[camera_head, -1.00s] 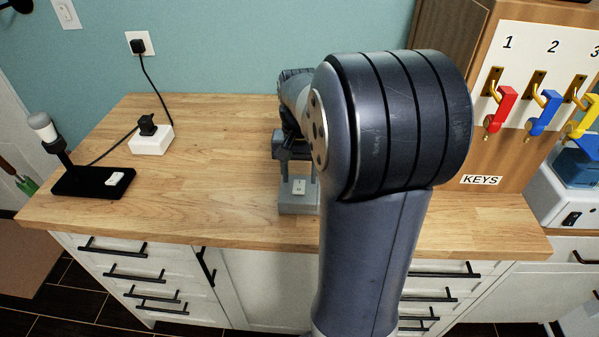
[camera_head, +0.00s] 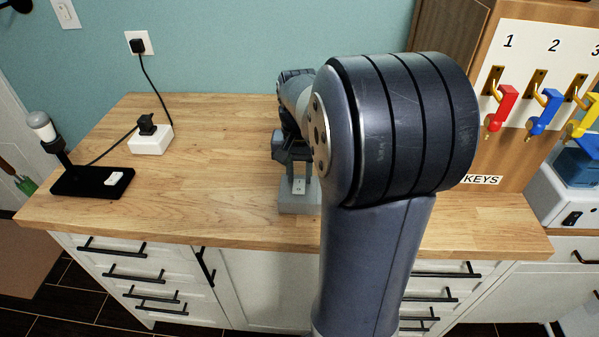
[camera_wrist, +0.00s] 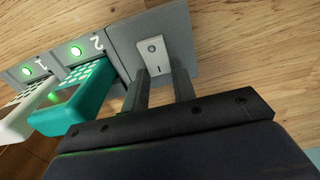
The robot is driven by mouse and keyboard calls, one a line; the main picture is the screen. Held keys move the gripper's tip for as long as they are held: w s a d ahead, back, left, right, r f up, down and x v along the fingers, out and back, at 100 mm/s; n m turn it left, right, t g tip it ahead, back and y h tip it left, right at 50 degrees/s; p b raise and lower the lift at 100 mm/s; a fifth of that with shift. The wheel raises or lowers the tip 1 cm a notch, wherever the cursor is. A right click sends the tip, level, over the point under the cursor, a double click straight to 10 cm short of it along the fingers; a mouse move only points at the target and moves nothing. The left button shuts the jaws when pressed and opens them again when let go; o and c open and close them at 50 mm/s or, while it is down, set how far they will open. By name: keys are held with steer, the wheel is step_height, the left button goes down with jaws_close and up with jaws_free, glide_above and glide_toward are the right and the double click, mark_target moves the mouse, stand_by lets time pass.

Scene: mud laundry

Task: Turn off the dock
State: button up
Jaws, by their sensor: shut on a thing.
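The grey dock (camera_wrist: 185,45) lies on the wooden counter. In the wrist view it has bays marked 1 and 2, each with a lit green light, and a white rocker switch (camera_wrist: 153,52) at its end. A teal device (camera_wrist: 80,98) sits in bay 2 and a white device (camera_wrist: 22,115) in bay 1. In the head view the dock (camera_head: 298,206) is mostly hidden behind my arm. My gripper (camera_wrist: 160,74) is at the switch, one finger on each side of its lower end, shut on it. The fingers hide part of the switch's edges.
On the left of the counter (camera_head: 215,170) stand a black-based lamp (camera_head: 75,182) with a white switch and a white power box (camera_head: 150,141) with a plug and cord. A key board with coloured keys (camera_head: 502,108) stands at the right. The counter between lamp and dock is clear.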

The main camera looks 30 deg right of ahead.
mark_target(298, 191)
steer(key=shift+s+a+f+t+h+b, duration=0.15)
steer(key=shift+t+h+b, duration=0.35)
steer(key=shift+t+b, duration=0.5)
steer(key=shift+s+a+r+b, duration=0.15)
steer(key=shift+r+b, duration=0.1)
steer(key=shift+b, duration=0.3)
steer(key=o, duration=1)
steer(key=p+v, duration=0.1)
steer(key=v, duration=1)
steer(key=shift+s+a, duration=0.1)
steer(key=shift+a, duration=0.05)
